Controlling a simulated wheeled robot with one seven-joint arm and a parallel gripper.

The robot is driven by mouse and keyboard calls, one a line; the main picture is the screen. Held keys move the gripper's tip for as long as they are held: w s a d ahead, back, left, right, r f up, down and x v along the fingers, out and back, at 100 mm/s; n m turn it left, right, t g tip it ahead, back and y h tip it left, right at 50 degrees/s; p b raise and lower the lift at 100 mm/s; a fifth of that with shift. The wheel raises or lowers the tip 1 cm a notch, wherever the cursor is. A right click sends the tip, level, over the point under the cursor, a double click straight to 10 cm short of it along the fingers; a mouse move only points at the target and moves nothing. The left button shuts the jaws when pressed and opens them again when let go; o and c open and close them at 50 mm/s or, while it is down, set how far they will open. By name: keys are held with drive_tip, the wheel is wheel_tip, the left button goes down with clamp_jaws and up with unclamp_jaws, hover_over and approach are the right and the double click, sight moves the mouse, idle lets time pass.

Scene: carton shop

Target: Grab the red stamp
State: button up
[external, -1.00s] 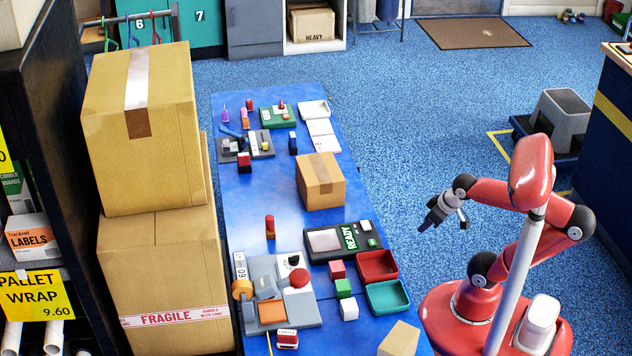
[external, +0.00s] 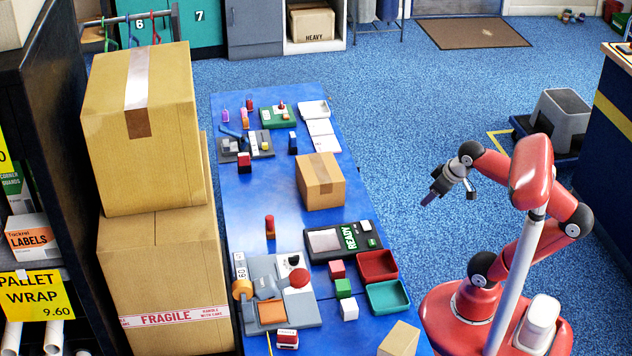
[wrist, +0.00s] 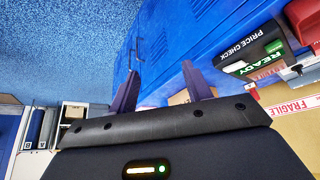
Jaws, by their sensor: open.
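Several small red pieces stand on the blue table (external: 285,218), and I cannot tell for sure which is the red stamp. An upright red piece with an orange and dark lower part (external: 270,226) stands mid-table, left of the scale. A red-topped block (external: 244,162) stands farther back, and a red and white block (external: 287,338) is near the front. My gripper (external: 433,198) is open and empty, off the table's right side, apart from all of them. Its two fingers also show in the wrist view (wrist: 160,88), with none of these pieces clearly seen between them.
The scale (external: 323,240) reading READY is on the table, with a red tray (external: 377,265) and a teal tray (external: 388,297) beside it. A small carton (external: 320,181) stands behind. Large stacked cartons (external: 160,260) line the left side. The blue floor (external: 420,120) beyond my arm is open.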

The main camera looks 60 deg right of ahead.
wheel_tip(320, 180, up, 7)
drive_tip(key=w, duration=0.1)
drive_tip(key=w+a+r+n+y, duration=0.15)
drive_tip(key=w+a, duration=0.25)
drive_tip(key=w, duration=0.4)
drive_tip(key=w+a+r+n+y, duration=0.1)
drive_tip(key=w+a+r+n, duration=0.15)
drive_tip(key=w, duration=0.45)
drive_tip(key=n+g+y+b, duration=0.1)
drive_tip(key=n+y+b, duration=0.1)
drive_tip(key=n, duration=0.3)
hover_over(271, 216)
drive_tip(key=s+d, duration=0.1)
drive_tip(key=d, duration=0.1)
wheel_tip(271, 216, down, 6)
drive_tip(key=a+f, duration=0.1)
drive_tip(key=f, duration=0.2)
drive_tip(key=w+a+f, duration=0.1)
drive_tip(key=f, duration=0.3)
drive_tip(key=w+a+f, duration=0.1)
drive_tip(key=f, duration=0.3)
drive_tip(key=shift+b, duration=0.3)
drive_tip(key=c, duration=1.1)
